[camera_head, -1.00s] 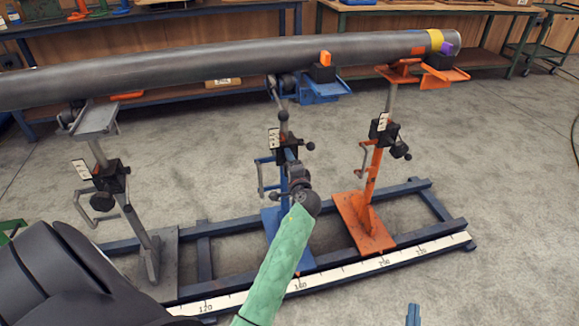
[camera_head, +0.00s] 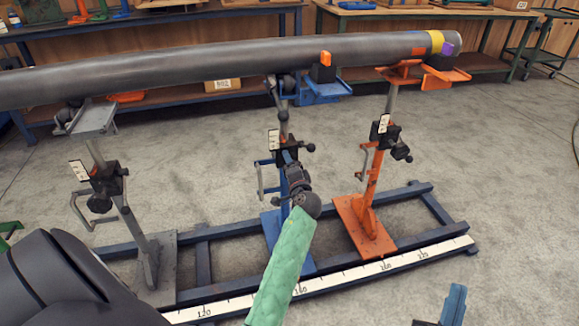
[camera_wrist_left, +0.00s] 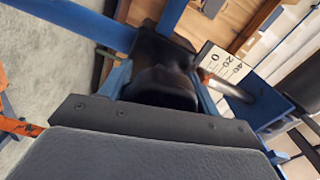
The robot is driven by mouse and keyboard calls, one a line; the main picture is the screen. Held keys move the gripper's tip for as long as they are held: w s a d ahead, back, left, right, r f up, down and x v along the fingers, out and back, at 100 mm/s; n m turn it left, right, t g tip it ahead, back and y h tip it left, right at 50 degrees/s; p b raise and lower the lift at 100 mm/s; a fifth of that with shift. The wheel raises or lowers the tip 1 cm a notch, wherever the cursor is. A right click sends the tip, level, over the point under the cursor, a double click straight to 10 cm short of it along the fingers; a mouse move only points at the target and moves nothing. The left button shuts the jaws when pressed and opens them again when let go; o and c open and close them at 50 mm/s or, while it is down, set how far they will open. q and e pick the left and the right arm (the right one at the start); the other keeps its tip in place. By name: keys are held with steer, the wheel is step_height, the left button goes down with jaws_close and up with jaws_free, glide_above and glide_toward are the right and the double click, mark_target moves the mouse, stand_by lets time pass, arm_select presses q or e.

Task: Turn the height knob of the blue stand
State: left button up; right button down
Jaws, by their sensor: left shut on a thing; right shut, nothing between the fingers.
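The blue stand (camera_head: 276,236) stands in the middle of the rail frame, under the long grey pipe (camera_head: 200,66). My left gripper (camera_head: 295,174) is at its column, at the end of my green-sleeved arm, and hides the height knob in the head view. In the left wrist view the black knob (camera_wrist_left: 160,92) sits between the blue fingers of the left gripper (camera_wrist_left: 158,78), which is shut on it. A scale plate (camera_wrist_left: 228,68) with numbers is beside it. My right gripper (camera_head: 453,304) is at the bottom right of the head view, shut and empty, away from the stands.
A grey stand (camera_head: 158,265) is to the left and an orange stand (camera_head: 362,228) to the right, both under the pipe. A white ruler strip (camera_head: 340,278) runs along the frame's front. Workbenches stand behind.

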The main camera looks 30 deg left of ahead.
arm_select(q)
steer(key=shift+f, duration=0.1)
steer(key=o, duration=1)
steer(key=v, duration=0.8)
arm_select(e)
steer(key=f, duration=0.2)
steer(key=w+f+g, duration=0.1)
steer(key=shift+a, duration=0.25)
steer(key=shift+w, duration=0.1)
